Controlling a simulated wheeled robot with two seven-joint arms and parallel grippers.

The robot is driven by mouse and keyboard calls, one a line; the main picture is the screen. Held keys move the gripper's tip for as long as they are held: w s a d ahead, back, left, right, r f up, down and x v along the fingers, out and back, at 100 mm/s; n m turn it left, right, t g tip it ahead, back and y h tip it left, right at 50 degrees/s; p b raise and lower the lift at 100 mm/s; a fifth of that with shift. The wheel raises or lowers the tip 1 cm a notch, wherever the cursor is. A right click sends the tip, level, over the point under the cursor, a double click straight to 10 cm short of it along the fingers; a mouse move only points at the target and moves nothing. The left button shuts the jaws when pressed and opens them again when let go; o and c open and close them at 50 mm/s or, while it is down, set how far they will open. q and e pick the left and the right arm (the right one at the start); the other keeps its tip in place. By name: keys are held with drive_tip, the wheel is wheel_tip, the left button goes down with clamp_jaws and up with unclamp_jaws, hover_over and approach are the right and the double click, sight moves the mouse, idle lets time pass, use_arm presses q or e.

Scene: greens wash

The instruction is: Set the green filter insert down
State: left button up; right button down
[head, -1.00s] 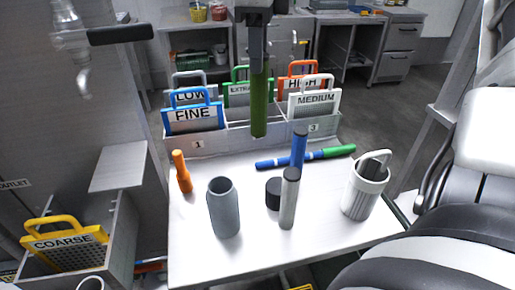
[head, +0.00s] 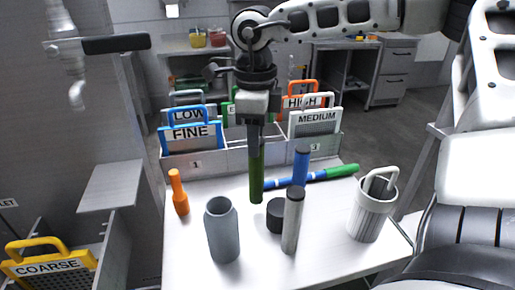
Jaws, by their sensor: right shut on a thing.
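The green filter insert (head: 256,178) is a narrow dark green rod, held upright. My right gripper (head: 254,138) is shut on its upper end. The insert hangs over the white table (head: 190,262), behind a short black cylinder (head: 275,216) and left of a blue cylinder (head: 301,164). Its lower end is close to the table top; I cannot tell whether it touches. My left gripper is not in view.
A grey open bottle (head: 222,232), a grey cylinder (head: 292,222), an orange bottle (head: 180,195) and a white cup (head: 369,213) stand around. A green-and-blue marker (head: 335,172) lies behind. A rack (head: 195,165) holds several labelled framed inserts, including FINE and MEDIUM.

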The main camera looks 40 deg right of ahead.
drive_tip(key=shift+f, duration=1.6)
drive_tip(key=shift+f, duration=0.2)
drive_tip(key=c, duration=1.1)
unclamp_jaws()
drive_tip(key=shift+r, duration=0.1)
wheel_tip(320, 180, up, 12)
drive_tip(key=shift+r, duration=0.15)
